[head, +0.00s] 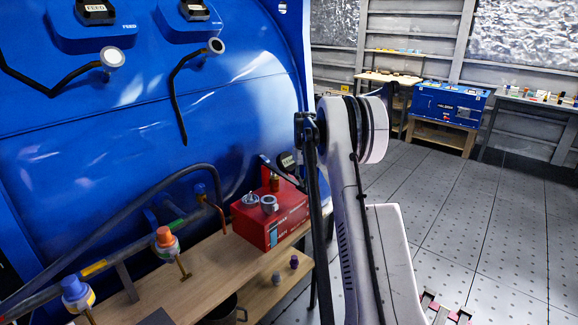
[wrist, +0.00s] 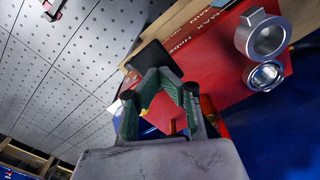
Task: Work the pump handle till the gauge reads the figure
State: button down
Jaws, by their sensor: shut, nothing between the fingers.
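The red pump box (head: 285,222) stands on the wooden bench, with two round metal fittings on its top. In the wrist view the red box (wrist: 225,85) fills the middle right, with the round metal fittings (wrist: 262,38) at upper right. A dark bar (head: 277,172), which may be the pump handle, slants behind the box.
Blue machine panels rise behind the bench (head: 185,275). Pipes with an orange-capped valve (head: 164,238) and a blue-capped valve (head: 74,289) run along the left. Small dark cylinders (head: 294,262) sit on the lower shelf. The perforated floor (head: 475,215) at right is clear.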

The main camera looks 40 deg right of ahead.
notch_tip(320, 180, up, 9)
jog(key=p, duration=0.3)
jog(key=shift+s+d+f+p, duration=0.15)
jog(key=shift+s+f+p, duration=0.05)
jog(key=shift+s+p, duration=0.2)
dwell(0.9)
jog(key=shift+w+f+b, duration=0.15)
jog(key=shift+f+b, duration=0.7)
jog(key=shift+f, duration=0.6)
jog(key=shift+w+f+b, duration=0.15)
jog(key=shift+f+b, duration=0.7)
jog(key=shift+f, duration=0.65)
jog(key=shift+w+f+b, duration=0.15)
jog(key=shift+f+b, duration=0.7)
jog(key=shift+f, duration=0.6)
notch_tip(320, 180, up, 9)
jog(key=s+p, duration=0.1)
jog(key=p, duration=0.2)
jog(key=shift+f+p, duration=0.15)
jog(key=shift+p, duration=0.15)
